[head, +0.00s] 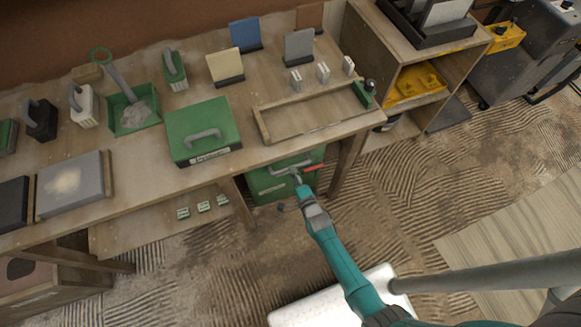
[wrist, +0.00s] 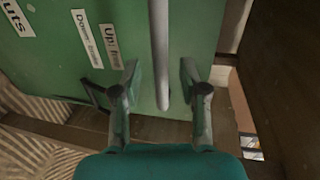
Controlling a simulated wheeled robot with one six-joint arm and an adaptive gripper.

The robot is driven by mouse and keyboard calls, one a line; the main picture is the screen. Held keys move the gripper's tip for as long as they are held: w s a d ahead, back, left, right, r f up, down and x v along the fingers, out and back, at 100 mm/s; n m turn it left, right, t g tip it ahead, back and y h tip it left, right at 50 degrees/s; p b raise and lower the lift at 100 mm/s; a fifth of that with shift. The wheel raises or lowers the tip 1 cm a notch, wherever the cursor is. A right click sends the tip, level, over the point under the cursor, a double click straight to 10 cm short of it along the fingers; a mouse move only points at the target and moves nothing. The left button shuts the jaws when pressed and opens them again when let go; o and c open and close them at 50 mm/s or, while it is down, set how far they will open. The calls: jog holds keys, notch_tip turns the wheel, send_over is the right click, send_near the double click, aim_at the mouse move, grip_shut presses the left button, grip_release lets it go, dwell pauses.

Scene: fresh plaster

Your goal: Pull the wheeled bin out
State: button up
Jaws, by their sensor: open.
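The green wheeled bin (head: 268,187) stands on the floor under the workbench, between its legs. In the wrist view its green front (wrist: 60,60) fills much of the picture, with white labels reading "Up: free" and "Down: brake". A grey bar handle (wrist: 159,50) runs down the middle of that view. My gripper (head: 298,180) reaches the bin's front below the bench edge. In the wrist view my gripper (wrist: 162,82) is open, one finger on each side of the bar, with gaps showing. A dark lever (wrist: 95,93) sits to the left of the left finger. The wheels are hidden.
The wooden workbench (head: 150,188) overhangs the bin, and a bench leg (head: 347,165) stands close on its right. A low shelf with small blocks (head: 203,206) lies left. A cabinet (head: 405,80) stands further right. Patterned floor in front of the bench is mostly clear.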

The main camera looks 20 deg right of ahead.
jog(key=shift+x, duration=1.9)
grip_shut()
